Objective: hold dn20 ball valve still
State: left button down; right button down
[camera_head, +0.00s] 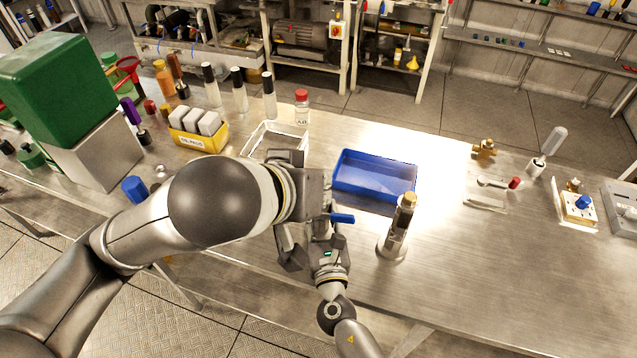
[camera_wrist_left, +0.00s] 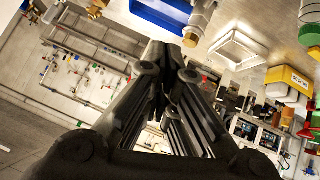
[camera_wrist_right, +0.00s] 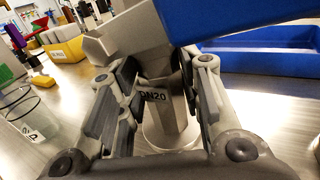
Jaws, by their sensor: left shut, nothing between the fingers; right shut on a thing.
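The DN20 ball valve shows in the right wrist view as a grey metal body (camera_wrist_right: 158,60) with a "DN20" label and a large blue lever (camera_wrist_right: 240,18) across its top. A round base shows below it. My right gripper (camera_wrist_right: 157,85) is shut on it, one finger on each side. In the head view the blue lever (camera_head: 342,218) sticks out to the right above my right gripper (camera_head: 326,242); the valve body is mostly hidden there. My left gripper (camera_head: 291,248) is shut and empty close beside it on the left; it also shows in the left wrist view (camera_wrist_left: 165,65).
A grey post with a brass top (camera_head: 397,230) stands to the right. Behind are a blue tray (camera_head: 345,187), a white tray (camera_head: 250,143) and a yellow box (camera_head: 197,140). A brass fitting (camera_head: 485,148) lies further right. The right front bench is clear.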

pick_arm(q)
jog(key=m+g+y, duration=0.1)
jog(key=g+y, duration=0.1)
jog(key=g, duration=0.3)
send_over(332, 218)
notch_tip(332, 218, down, 3)
jog(key=shift+w+r+g, duration=1)
jog(key=shift+r+g, duration=0.45)
jog(key=shift+g, duration=0.55)
jog(key=w+x, duration=0.1)
jog(key=x, duration=1.2)
jog(key=shift+s+f, duration=0.45)
jog(key=shift+s, duration=0.05)
